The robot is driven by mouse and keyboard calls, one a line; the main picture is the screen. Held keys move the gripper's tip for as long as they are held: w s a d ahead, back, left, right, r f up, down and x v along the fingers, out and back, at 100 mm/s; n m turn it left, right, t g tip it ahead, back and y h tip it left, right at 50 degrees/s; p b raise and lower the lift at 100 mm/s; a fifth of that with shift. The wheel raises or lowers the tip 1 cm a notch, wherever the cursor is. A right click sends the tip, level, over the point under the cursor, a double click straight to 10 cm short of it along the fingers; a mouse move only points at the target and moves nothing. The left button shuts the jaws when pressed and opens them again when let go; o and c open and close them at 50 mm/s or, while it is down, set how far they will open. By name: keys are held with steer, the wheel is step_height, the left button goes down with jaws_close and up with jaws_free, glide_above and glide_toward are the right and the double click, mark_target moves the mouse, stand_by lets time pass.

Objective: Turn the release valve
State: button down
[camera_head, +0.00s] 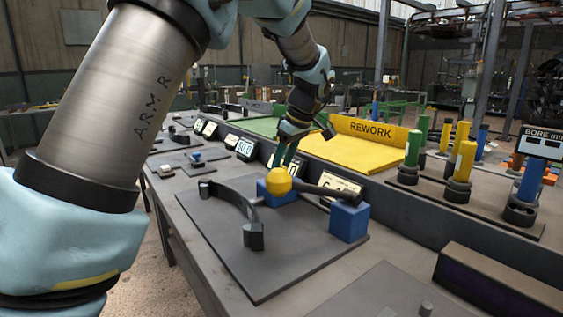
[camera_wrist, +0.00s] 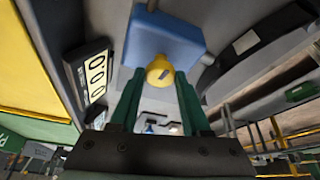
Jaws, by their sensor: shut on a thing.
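The release valve appears to be the dark lever (camera_head: 325,191) with a round yellow knob (camera_head: 278,181) at its left end. It sits at the far side of a dark plate, by two blue blocks (camera_head: 349,222). My gripper (camera_head: 284,166) reaches down from above with its green fingers at the knob, shut on it. In the wrist view the knob (camera_wrist: 160,72) shows between the fingertips, with a blue block (camera_wrist: 165,40) behind it. The contact faces of the fingers are partly hidden.
A curved dark bracket (camera_head: 236,201) stands on the dark plate (camera_head: 270,270) left of the knob. Digital displays (camera_head: 245,148) line the bench behind. A yellow REWORK tray (camera_head: 355,150) and upright coloured cylinders (camera_head: 464,162) stand beyond, to the right. The plate's front part is clear.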

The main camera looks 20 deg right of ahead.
steer(key=shift+n, duration=0.6)
steer(key=shift+y, duration=0.3)
steer(key=shift+c, duration=1.8)
jaws_free()
steer(key=v, duration=1)
steer(key=shift+r, duration=0.4)
